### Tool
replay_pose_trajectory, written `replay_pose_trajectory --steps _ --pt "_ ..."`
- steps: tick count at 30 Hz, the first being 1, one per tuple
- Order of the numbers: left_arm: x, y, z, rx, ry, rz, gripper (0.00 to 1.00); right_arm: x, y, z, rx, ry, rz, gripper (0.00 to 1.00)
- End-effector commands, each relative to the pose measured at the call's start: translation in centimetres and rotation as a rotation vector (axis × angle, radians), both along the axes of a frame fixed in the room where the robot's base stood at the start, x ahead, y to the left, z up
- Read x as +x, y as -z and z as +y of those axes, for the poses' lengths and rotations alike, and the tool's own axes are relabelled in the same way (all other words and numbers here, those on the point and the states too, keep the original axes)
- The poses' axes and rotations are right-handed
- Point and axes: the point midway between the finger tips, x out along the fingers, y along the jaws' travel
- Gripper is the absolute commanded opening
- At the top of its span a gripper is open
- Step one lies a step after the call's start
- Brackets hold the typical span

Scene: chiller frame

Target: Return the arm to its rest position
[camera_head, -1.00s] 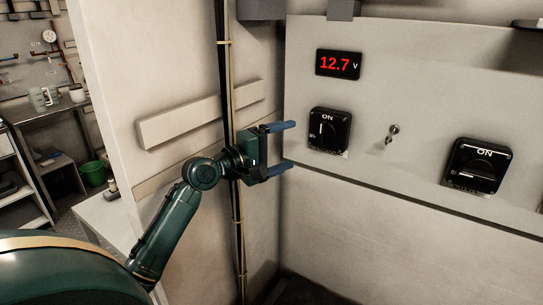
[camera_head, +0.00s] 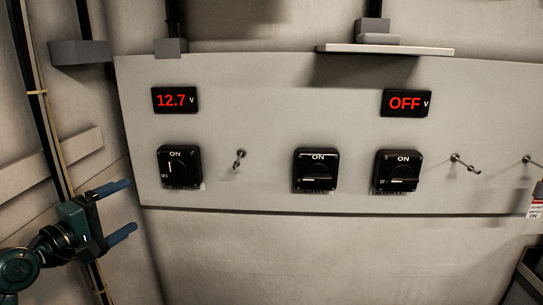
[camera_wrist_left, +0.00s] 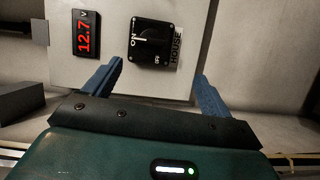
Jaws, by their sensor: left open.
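My left gripper (camera_head: 118,211) is at the lower left of the head view, its two blue fingers apart and empty, pointing right towards the panel. The fingers also show in the left wrist view (camera_wrist_left: 158,88), with a black rotary switch (camera_wrist_left: 152,42) ahead between them and clear of them. That switch, labelled HOUSE, shows in the head view (camera_head: 180,167) with its handle upright, right of the gripper. My right gripper is not in view.
A light panel (camera_head: 250,125) carries a 12.7 V display (camera_head: 175,100), an OFF display (camera_head: 406,103), a middle switch (camera_head: 316,171), a right switch (camera_head: 397,171) and small metal hooks (camera_head: 240,158). A shelf (camera_head: 384,49) juts out above. Space before the panel is free.

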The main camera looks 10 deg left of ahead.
Motion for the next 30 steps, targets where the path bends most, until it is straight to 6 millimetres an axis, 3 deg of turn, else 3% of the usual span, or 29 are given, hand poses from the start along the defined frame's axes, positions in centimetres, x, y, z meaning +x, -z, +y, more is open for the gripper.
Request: replay_pose_trajectory --steps 4,8,12,16,19,24,30 --pt "-0.3 7.4 -1.8 0.182 -0.019 0.065 0.84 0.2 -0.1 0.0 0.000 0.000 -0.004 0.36" --pt "-2.3 15.7 -4.4 0.444 -0.005 0.124 0.84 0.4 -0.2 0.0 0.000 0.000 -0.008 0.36" --pt "-6.1 23.6 -8.0 0.738 0.066 0.163 0.84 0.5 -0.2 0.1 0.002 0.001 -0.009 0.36" --pt "-11.0 29.7 -12.1 1.010 0.181 0.165 0.84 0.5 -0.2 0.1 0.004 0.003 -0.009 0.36" --pt "-14.9 32.9 -15.2 1.194 0.279 0.141 0.84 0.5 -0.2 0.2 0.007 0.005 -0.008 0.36" --pt "-19.5 35.5 -19.1 1.407 0.407 0.076 0.84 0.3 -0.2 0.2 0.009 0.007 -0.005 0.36" --pt "-21.2 36.1 -20.6 1.488 0.456 0.040 0.84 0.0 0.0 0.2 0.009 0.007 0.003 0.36"
